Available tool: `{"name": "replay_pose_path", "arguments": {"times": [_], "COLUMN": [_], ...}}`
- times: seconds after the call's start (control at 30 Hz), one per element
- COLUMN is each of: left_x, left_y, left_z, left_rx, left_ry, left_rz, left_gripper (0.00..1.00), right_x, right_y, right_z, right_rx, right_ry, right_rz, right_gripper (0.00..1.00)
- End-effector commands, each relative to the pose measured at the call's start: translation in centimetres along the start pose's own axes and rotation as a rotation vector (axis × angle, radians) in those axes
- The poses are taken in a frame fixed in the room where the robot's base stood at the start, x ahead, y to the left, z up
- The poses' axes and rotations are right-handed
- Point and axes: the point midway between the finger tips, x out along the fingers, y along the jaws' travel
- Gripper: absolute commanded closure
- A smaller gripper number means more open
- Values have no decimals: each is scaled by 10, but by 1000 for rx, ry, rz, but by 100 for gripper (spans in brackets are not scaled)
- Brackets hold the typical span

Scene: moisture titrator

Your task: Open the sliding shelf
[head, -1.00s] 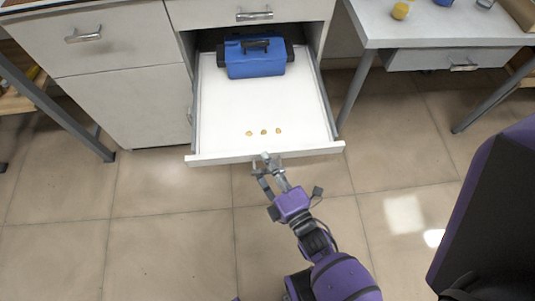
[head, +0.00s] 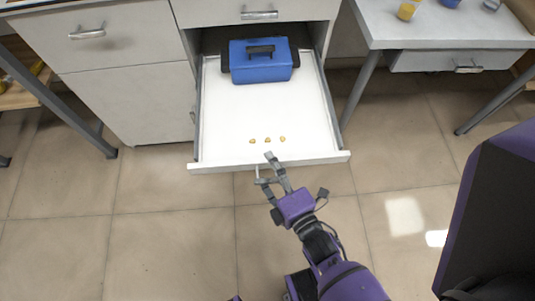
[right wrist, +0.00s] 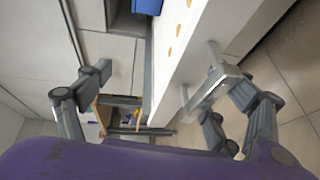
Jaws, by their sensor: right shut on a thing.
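The sliding shelf (head: 222,115) is a white pull-out tray under the cabinet's top drawer. It stands well out of the cabinet, with its front board (head: 225,165) towards me. A metal bar handle (head: 265,181) is on that front; it also shows in the right wrist view (right wrist: 208,90). My right gripper (head: 266,168) is at the front board, shut on the handle. One finger reaches up over the board's top edge, and the fingers look far apart in the right wrist view. My left gripper is not in view.
A blue toolbox (head: 262,68) stands at the back of the shelf, and several small tan pieces (head: 267,139) lie near its front. A side table (head: 430,28) stands at the right. A purple-black object (head: 495,215) fills the lower right. The tiled floor before the shelf is clear.

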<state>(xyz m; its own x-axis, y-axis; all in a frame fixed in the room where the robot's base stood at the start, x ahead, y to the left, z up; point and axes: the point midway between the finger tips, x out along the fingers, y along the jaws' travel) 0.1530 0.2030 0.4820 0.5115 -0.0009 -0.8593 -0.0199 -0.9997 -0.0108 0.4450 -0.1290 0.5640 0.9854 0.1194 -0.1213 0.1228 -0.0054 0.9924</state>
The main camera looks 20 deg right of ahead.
Motion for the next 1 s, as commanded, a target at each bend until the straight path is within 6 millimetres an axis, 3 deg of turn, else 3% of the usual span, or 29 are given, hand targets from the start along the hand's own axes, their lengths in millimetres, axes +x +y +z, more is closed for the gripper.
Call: {"name": "replay_pose_path", "arguments": {"times": [0.03,0.73,0.77,0.87,1.0], "left_x": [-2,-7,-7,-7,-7], "left_y": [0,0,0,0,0], "left_z": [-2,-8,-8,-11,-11], "left_rx": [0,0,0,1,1], "left_ry": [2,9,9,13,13], "left_rz": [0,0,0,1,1], "left_gripper": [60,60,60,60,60], "right_x": [-2,-52,-54,-61,-71], "right_y": [16,8,8,7,4], "right_z": [2,-1,-1,-1,-1], "right_rx": [-7,-6,-6,-4,-2], "right_ry": [0,2,2,2,1], "right_rz": [37,33,33,33,28], "right_gripper": [37,44,45,67,67]}}
